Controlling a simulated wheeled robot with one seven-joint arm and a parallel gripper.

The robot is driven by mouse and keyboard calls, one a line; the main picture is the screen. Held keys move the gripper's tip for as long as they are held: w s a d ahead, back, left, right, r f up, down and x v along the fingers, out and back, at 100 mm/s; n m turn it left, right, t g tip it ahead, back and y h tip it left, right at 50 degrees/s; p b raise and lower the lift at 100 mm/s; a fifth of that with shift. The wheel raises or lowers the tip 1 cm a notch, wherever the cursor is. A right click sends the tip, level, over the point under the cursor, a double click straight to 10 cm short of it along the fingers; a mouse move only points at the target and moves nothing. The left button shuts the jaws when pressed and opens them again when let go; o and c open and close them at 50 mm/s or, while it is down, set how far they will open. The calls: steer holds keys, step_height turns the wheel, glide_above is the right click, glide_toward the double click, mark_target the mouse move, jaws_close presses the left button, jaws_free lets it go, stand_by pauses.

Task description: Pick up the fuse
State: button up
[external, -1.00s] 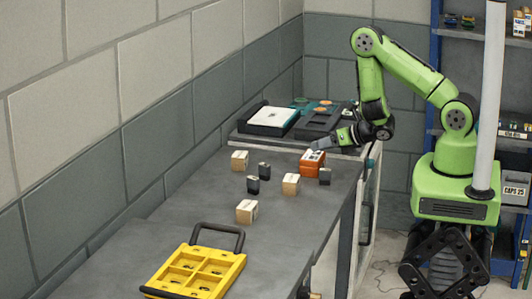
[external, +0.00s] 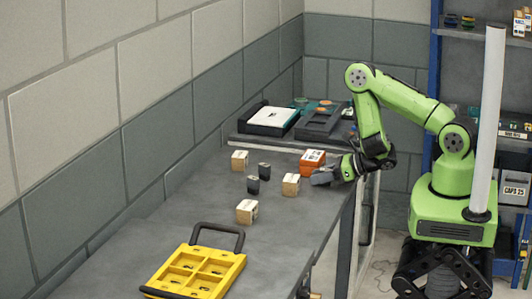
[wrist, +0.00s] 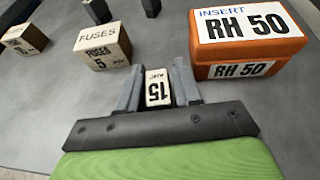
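A dark fuse with a pale "15 AMP" label (wrist: 158,92) stands between the two grey fingers of my gripper (wrist: 158,84) in the wrist view. The fingers lie close against both its sides, with no clear gap. In the external view my gripper (external: 324,177) is low over the bench's right edge and hides this fuse. I cannot tell whether the fuse is touching the bench. Two other dark fuses stand further left, one in front (external: 253,185) and one behind (external: 264,171).
An orange "RH 50" insert box (wrist: 248,40) stands right beside my gripper. A "FUSES 5" box (wrist: 102,45) is on the other side, with more small boxes (external: 247,211) beyond. A yellow tray (external: 215,260) lies at the near end.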

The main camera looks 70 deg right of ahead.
steer(key=shift+w, duration=0.15)
jaws_close()
step_height(320, 180, up, 10)
steer(key=p, duration=1)
steer(key=shift+r, duration=0.15)
